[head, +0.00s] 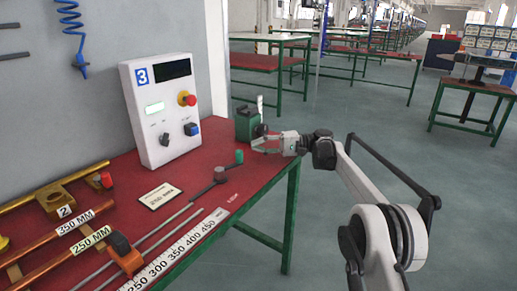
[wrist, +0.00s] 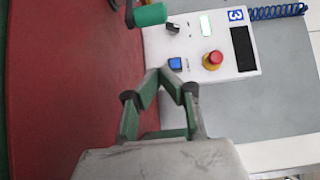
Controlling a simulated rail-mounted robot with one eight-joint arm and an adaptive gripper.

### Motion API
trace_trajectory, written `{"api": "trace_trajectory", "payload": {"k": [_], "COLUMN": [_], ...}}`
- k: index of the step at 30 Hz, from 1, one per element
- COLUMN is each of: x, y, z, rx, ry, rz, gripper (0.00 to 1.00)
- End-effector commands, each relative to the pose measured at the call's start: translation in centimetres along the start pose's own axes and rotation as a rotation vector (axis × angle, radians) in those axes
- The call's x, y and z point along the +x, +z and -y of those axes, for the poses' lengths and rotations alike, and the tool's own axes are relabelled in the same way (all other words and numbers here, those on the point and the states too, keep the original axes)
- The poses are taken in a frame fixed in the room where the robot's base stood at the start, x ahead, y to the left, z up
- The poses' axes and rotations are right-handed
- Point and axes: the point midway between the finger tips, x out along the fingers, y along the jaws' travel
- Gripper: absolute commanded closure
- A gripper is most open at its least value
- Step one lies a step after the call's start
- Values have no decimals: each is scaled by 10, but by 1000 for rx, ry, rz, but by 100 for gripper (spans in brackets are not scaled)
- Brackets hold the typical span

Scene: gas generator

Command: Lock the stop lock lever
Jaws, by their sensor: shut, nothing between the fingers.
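An orange block (head: 128,261) sits by the thin metal rods beside the white ruler strip (head: 185,251), with a dark knob or lever (head: 119,243) at its upper left. I cannot tell whether this lever is the stop lock lever or whether it is locked. A lever with a green handle (head: 239,156) and a dark round pivot (head: 219,174) lies at the far end of the rods; the green handle shows at the top of the wrist view (wrist: 150,14). My gripper (head: 257,143) is shut and empty above the far right of the red bench, right of the green handle, apart from both.
A white control box (head: 160,110) with a red button (head: 187,99) stands at the back of the red bench (head: 140,180). A green box-like device (head: 247,122) stands just behind my gripper. Copper-coloured bars (head: 50,243) lie at left. Open floor is on the right.

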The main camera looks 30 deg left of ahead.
Motion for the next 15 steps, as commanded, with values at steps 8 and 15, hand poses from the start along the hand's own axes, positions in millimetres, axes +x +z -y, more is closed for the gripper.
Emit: {"api": "trace_trajectory", "payload": {"k": [8,15], "x": [54,68], "y": [1,11], "z": [-2,-1], "rx": [0,0], "ry": [0,0], "rz": [3,-2], "gripper": [100,100]}}
